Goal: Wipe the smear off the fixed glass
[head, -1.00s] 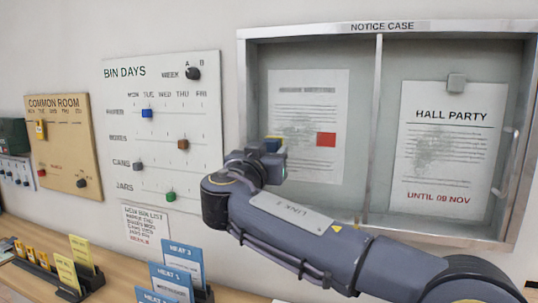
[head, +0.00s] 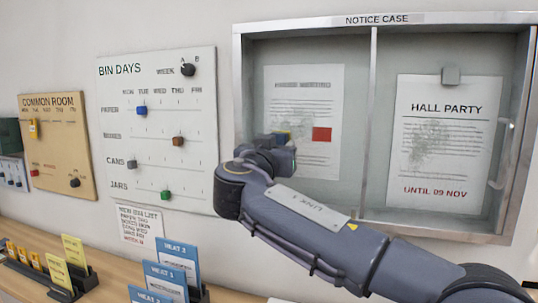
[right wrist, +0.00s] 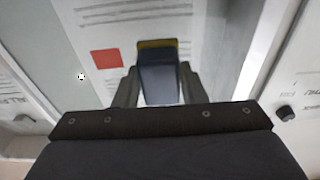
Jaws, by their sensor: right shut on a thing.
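The notice case (head: 372,120) hangs on the wall with two glazed halves. The left half has no handle in view; the right half has a handle (head: 502,155) at its right edge. A faint grey smear (head: 300,108) lies over the left notice, partly hidden by my arm. A darker smear (head: 428,140) lies over the Hall Party notice. My right gripper (head: 278,142) is in front of the left notice, shut on a dark blue block with a yellow edge. The block (right wrist: 158,70) also shows between the fingers in the right wrist view. Whether it touches the glass I cannot tell. My left gripper is out of view.
A metal bar (head: 370,120) divides the case. The Bin Days board (head: 120,90) with sliding knobs hangs left of it, the Common Room board (head: 60,115) further left. Blue cards (head: 165,280) and yellow cards (head: 60,272) stand on the shelf below.

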